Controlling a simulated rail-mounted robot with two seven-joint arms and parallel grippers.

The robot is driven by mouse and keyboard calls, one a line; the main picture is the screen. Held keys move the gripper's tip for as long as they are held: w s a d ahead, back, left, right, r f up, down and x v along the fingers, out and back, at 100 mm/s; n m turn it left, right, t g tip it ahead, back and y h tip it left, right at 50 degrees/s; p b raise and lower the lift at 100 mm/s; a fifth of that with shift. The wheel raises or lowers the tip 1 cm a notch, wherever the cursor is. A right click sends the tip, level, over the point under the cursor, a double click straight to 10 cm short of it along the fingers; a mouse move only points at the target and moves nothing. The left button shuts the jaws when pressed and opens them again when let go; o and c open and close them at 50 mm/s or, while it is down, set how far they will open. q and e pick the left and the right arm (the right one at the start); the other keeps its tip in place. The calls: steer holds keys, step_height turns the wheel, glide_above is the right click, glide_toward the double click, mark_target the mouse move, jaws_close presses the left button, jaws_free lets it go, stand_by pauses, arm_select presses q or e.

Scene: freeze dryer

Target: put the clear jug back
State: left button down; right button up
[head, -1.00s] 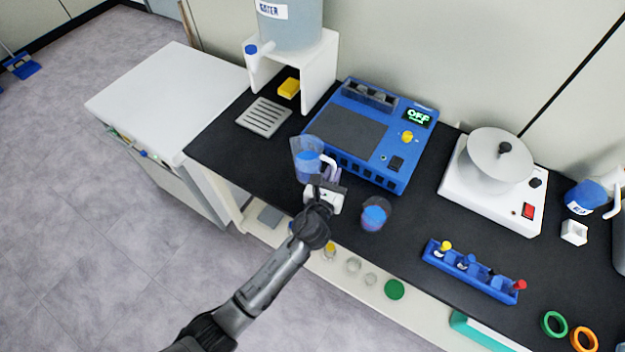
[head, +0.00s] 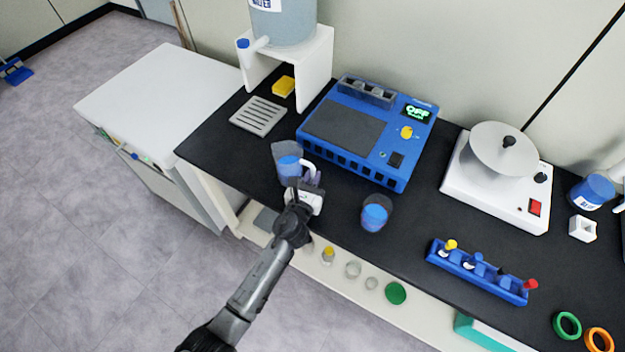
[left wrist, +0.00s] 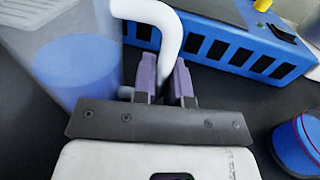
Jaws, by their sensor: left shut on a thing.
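The clear jug (head: 287,161) has blue liquid in it and a white handle. In the head view it is at the black bench's front left part, left of the blue machine. My left gripper (head: 309,180) is at the jug's right side, shut on the handle. In the left wrist view the purple fingers of my left gripper (left wrist: 165,82) lie on both sides of the white handle (left wrist: 160,20), and the jug (left wrist: 75,65) is at the left. Whether the jug's base touches the bench is hard to tell. My right gripper is out of view.
A clear cup of blue liquid (head: 375,213) stands right of the jug. The blue machine (head: 365,135) is behind. A grey slotted tray (head: 258,116) lies at the left below the water tank (head: 284,22). A blue rack (head: 477,271) stands at the right.

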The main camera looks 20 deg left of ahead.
arm_select(q)
steer(key=shift+r, duration=0.15)
steer(key=c, duration=1.2)
jaws_free()
steer(key=shift+f, duration=0.2)
steer(key=shift+o, duration=0.2)
steer(key=shift+r, duration=0.35)
steer(key=s+p, duration=0.1)
steer(key=s, duration=1.1)
steer(key=shift+a+f+p, duration=0.2)
steer(key=shift+a+p, duration=0.05)
steer(key=shift+p, duration=0.1)
